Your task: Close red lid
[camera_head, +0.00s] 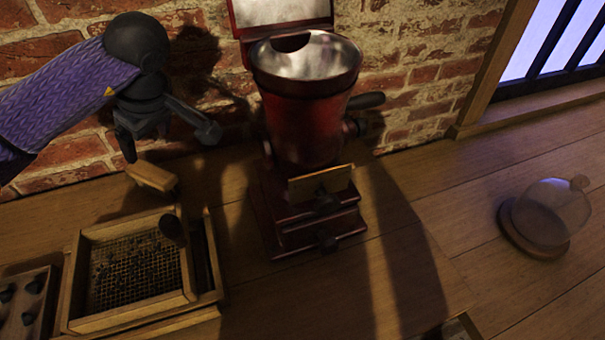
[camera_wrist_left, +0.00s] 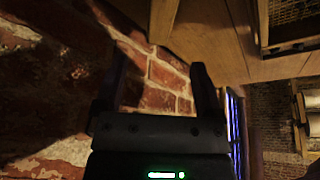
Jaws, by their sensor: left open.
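A red grinder (camera_head: 305,125) with a wide metallic funnel stands on the wooden table against the brick wall. Its red lid (camera_head: 282,12) stands raised behind the funnel, with a pale inner face and a red rim, cut off by the top edge of the head view. The funnel mouth (camera_head: 318,58) is uncovered. My left gripper (camera_head: 170,145) is open and empty, left of the grinder and lower than the lid, apart from both. It also shows in the left wrist view (camera_wrist_left: 157,75), with bare brick between its fingers. My right gripper is out of view.
A wooden sieve box (camera_head: 135,268) sits at the front left, with a small wooden block (camera_head: 152,177) behind it. A grinder handle (camera_head: 366,101) sticks out right. A glass dome (camera_head: 548,213) stands far right. The brick wall (camera_head: 60,65) is close behind my left gripper.

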